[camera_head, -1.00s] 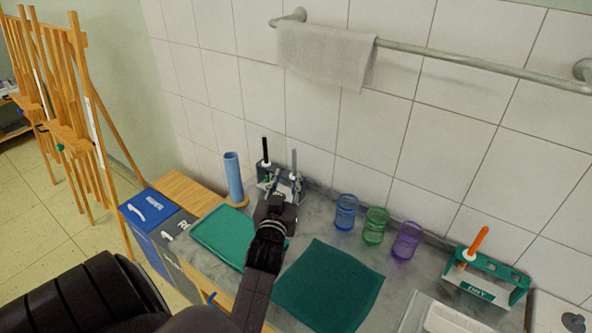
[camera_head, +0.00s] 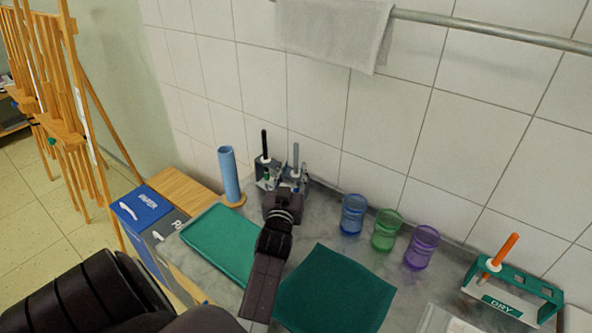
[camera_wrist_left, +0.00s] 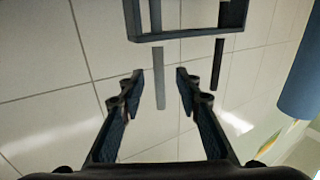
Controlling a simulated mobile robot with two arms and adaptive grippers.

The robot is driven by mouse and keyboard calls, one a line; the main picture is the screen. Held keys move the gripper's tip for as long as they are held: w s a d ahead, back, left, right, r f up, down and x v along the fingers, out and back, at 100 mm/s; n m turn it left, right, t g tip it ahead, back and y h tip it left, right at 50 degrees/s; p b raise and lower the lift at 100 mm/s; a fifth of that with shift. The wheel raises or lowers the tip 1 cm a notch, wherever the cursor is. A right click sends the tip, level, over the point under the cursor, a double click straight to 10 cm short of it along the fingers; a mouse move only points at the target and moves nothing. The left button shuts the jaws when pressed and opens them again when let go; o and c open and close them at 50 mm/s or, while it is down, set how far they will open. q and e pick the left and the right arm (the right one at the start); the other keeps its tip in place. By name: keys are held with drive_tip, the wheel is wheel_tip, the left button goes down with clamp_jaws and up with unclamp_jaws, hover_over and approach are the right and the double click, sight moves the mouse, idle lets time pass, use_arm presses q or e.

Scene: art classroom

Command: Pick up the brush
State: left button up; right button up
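A dark rack (camera_wrist_left: 190,37) holds a grey-handled brush (camera_head: 296,157) and a black-handled brush (camera_head: 264,144) upright at the back of the counter, near the wall. My left gripper (camera_head: 286,178) is in front of this rack and hides part of it. In the left wrist view the picture is inverted; the fingers (camera_wrist_left: 160,76) are apart, with the grey handle (camera_wrist_left: 159,92) showing between them and touching neither. I cannot tell how far beyond the fingertips it is. An orange-handled brush (camera_head: 506,249) leans in a green rack marked DRY (camera_head: 535,282). My right gripper is not in view.
A blue cylinder (camera_head: 229,175) stands left of the dark rack. Blue (camera_head: 353,214), green (camera_head: 386,230) and purple (camera_head: 421,247) cups stand to its right. A green tray (camera_head: 222,245) and dark green cloth (camera_head: 335,292) lie in front. The tiled wall (camera_head: 390,130) closes the back.

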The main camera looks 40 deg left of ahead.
sight(296, 164)
use_arm(q)
drive_tip(key=x, duration=0.4)
drive_tip(key=shift+w+f+p, duration=0.15)
drive_tip(key=shift+w+p, duration=0.05)
drive_tip(key=shift+p, duration=0.15)
clamp_jaws()
